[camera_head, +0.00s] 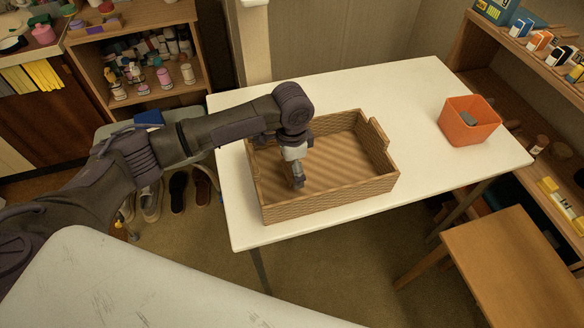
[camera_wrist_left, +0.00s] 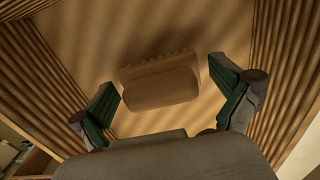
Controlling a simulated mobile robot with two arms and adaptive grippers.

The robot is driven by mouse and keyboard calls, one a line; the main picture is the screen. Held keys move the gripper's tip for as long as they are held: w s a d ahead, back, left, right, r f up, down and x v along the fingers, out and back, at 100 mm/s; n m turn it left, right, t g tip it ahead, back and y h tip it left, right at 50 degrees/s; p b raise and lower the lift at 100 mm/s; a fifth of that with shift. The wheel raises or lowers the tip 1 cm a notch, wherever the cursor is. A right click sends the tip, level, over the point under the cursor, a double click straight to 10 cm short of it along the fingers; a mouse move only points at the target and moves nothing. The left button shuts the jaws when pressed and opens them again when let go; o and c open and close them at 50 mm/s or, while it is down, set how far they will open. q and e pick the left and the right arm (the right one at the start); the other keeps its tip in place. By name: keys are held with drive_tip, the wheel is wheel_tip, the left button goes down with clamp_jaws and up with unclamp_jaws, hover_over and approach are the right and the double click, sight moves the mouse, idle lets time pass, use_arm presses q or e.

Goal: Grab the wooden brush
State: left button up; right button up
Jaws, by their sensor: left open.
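The wooden brush (camera_wrist_left: 160,82) lies on the floor of the wicker basket in the left wrist view. It is a brown block with a row of bumps along its far edge. My left gripper (camera_wrist_left: 168,100) is open, with one green-padded finger on each side of the brush and apart from it. In the head view my left gripper (camera_head: 298,182) points down inside the basket (camera_head: 330,199), and the brush is hidden behind the gripper and arm there. My right gripper does not show.
The basket stands on a white table (camera_head: 410,95), and its ribbed walls rise close around the gripper. An orange bin (camera_head: 468,122) stands at the table's right end. Shelves (camera_head: 150,75) stand behind at the left. A wooden stool (camera_head: 515,265) stands at the front right.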

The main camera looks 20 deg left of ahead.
use_arm(q)
drive_tip(key=c, duration=1)
drive_tip(key=shift+c, duration=0.2)
